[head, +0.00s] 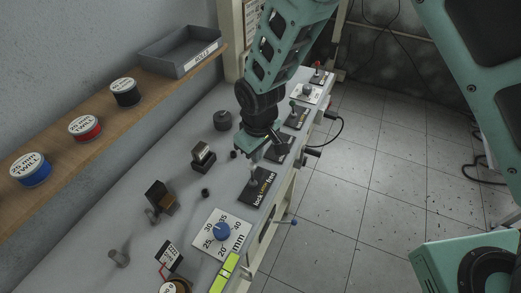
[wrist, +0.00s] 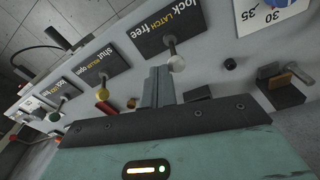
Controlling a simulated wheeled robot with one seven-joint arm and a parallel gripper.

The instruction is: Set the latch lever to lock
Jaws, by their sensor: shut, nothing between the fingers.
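The latch plate (wrist: 160,28) is black and lettered "lock LATCH free". In the wrist view its "lock" end is at the upper right and "free" at the lower left. The latch lever (wrist: 175,62) has a thin stem and a pale round knob, standing out near the plate's middle; I cannot tell its exact setting. My gripper (wrist: 157,76) is shut and empty, its fingers just left of the knob; whether they touch is unclear. In the head view the gripper (head: 252,152) is above the latch plate (head: 262,187), partly covering the lever.
A dial with a blue knob (head: 222,231) is on the other side. Small blocks (head: 160,195) stand on the bench. A shelf (head: 110,108) with spools runs along the wall. Floor at right is open.

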